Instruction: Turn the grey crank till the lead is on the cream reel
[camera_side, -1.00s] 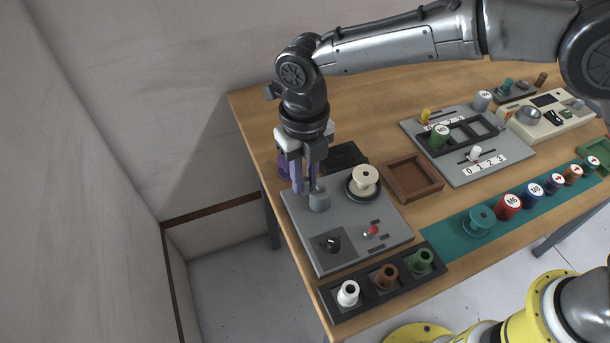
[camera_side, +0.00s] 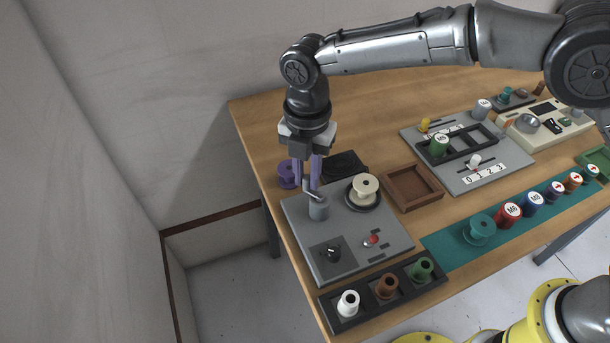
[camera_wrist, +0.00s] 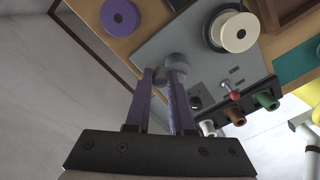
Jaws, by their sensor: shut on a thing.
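The grey crank (camera_side: 319,209) stands on the back left part of a grey panel (camera_side: 338,238), its short arm pointing to the back. My gripper (camera_side: 312,186), with purple fingers, is shut on the crank's handle, which is mostly hidden between the fingers. In the wrist view the crank (camera_wrist: 174,60) shows just beyond the fingertips (camera_wrist: 162,76). The cream reel (camera_side: 365,185) sits upright on a dark round base to the right of the crank; it also shows in the wrist view (camera_wrist: 238,32). I cannot make out a lead on it.
A purple reel (camera_side: 287,173) stands behind the panel. The panel also bears a black knob (camera_side: 333,253) and a red-tipped lever (camera_side: 371,240). A black rack (camera_side: 386,288) of small spools lies in front. An empty brown tray (camera_side: 412,187) lies to the right.

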